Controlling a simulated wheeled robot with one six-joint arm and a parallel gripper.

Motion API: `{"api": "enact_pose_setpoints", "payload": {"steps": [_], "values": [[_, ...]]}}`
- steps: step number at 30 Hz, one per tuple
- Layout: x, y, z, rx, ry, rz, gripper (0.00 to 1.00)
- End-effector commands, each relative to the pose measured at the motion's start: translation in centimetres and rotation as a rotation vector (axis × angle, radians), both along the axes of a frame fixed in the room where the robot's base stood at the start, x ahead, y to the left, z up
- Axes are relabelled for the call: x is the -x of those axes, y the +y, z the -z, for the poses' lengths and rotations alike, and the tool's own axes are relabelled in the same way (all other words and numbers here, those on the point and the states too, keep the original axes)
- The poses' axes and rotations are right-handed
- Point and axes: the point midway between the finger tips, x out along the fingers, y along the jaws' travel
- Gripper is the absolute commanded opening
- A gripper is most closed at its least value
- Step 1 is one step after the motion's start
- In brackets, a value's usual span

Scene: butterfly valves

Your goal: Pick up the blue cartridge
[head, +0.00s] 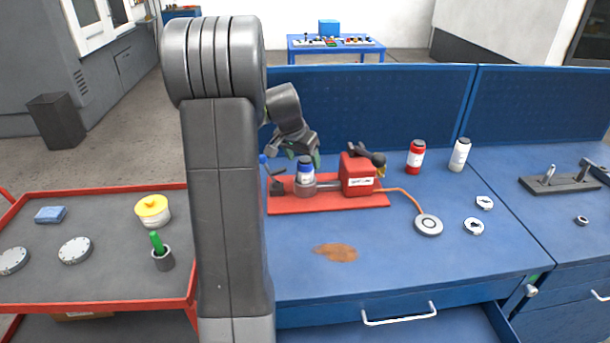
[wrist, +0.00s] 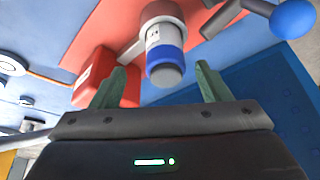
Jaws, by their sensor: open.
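The blue cartridge (head: 305,172) has a white body with a blue band and a grey cap. It stands upright in a grey holder (head: 305,189) on the red base plate (head: 340,203). My gripper (head: 303,157) is above it, with green fingertips parted and nothing held. In the wrist view the cartridge (wrist: 165,55) lies between and beyond the two fingertips (wrist: 161,82), apart from both. Its lower end sits inside the holder and is hidden.
A red box (head: 358,174) with a black lever stands right of the cartridge, and a blue-knobbed lever (head: 264,163) stands left. A red bottle (head: 416,157) and a white bottle (head: 459,155) stand farther right. The bench front is mostly clear around a brown stain (head: 335,252).

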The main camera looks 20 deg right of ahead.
Motion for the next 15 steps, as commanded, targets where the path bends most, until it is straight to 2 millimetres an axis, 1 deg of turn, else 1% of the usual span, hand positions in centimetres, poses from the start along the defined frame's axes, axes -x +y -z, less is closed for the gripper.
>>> {"api": "enact_pose_setpoints", "payload": {"steps": [1,3,10,15], "values": [[-0.1,-0.2,0.7,0.0,0.003,0.001,0.7],[-0.3,-0.5,1.2,0.001,0.001,0.0,0.7],[-0.8,-0.8,2.4,0.001,0.001,-0.001,0.7],[-1.8,-1.3,4.1,-0.001,0.004,0.0,0.7]]}}
